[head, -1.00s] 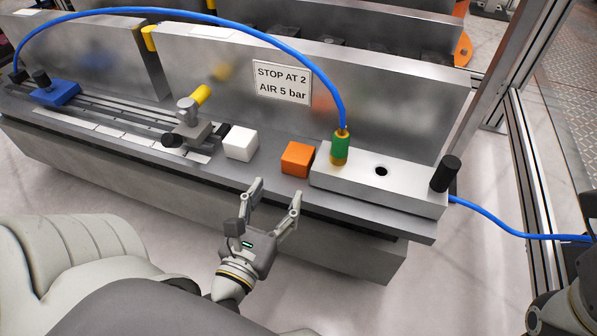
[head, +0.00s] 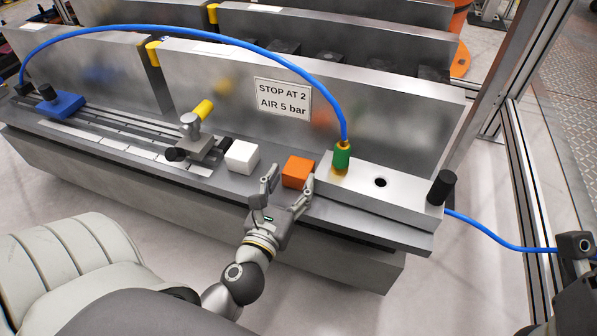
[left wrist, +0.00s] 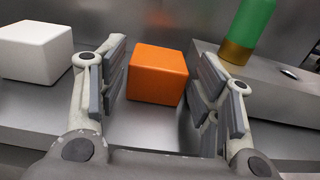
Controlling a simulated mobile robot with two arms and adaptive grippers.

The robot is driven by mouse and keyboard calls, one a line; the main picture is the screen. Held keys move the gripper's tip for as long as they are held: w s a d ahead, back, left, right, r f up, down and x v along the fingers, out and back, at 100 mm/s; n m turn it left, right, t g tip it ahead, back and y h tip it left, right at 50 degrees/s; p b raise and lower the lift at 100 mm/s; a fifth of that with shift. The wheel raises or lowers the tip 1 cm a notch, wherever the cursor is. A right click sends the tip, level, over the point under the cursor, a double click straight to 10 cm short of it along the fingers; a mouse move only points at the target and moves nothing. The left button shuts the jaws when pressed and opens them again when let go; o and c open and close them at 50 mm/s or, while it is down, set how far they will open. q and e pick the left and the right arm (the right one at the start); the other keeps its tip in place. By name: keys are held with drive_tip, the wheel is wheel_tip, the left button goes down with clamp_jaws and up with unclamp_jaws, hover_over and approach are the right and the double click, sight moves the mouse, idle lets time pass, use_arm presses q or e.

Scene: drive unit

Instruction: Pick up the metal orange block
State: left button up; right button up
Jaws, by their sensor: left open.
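The orange block (head: 297,171) sits on the metal ledge, just left of the raised metal block with the green fitting. In the left wrist view the orange block (left wrist: 158,73) is ahead, between the two open fingers and a little beyond their tips. My left gripper (head: 290,187) is open and empty, its fingers on either side of the block's near face. It also shows in the left wrist view (left wrist: 160,90). No contact with the block is clear. Part of my right arm shows at the lower right edge; its fingers cannot be made out.
A white block (head: 242,157) stands left of the orange one, near the left finger. The raised metal block (head: 400,192) with a green fitting (head: 341,158) and blue hose is close on the right. A metal wall with a sign (head: 283,98) rises behind.

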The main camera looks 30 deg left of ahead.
sight(299, 173)
use_arm(q)
drive_tip(key=shift+x, duration=1.3)
drive_tip(key=shift+f, duration=0.1)
drive_tip(key=c, duration=1)
